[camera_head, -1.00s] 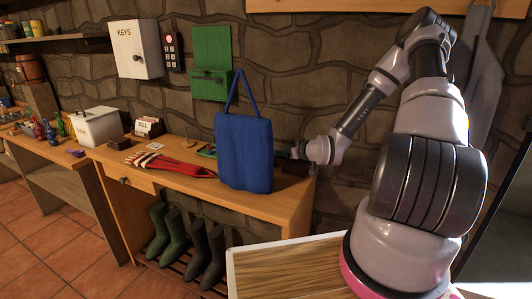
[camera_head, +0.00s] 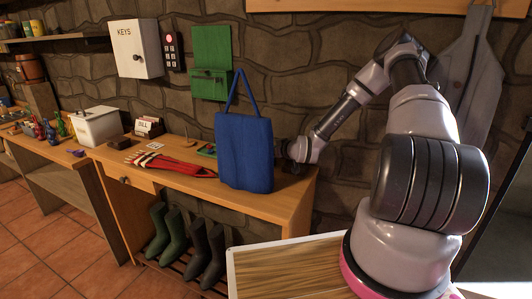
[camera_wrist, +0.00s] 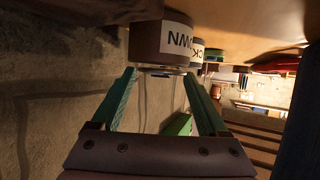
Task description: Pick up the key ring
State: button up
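I cannot make out the key ring for certain in either view. My gripper (camera_wrist: 160,75) is open in the wrist view, its two green fingers apart. Thin pale lines show between the fingers, too unclear to name. A brown round container with a white lettered label (camera_wrist: 165,38) is just beyond the fingertips. In the head view my gripper is low over the right end of the wooden table (camera_head: 285,205), mostly hidden behind the blue bag (camera_head: 244,155).
A second labelled container (camera_wrist: 197,47) is beside the first. The stone wall (camera_head: 290,75) is close behind. Boots (camera_head: 195,250) stand below.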

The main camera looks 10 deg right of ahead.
grip_shut()
jog(key=shift+r, duration=0.1)
notch_tip(320, 180, up, 10)
dwell(0.5)
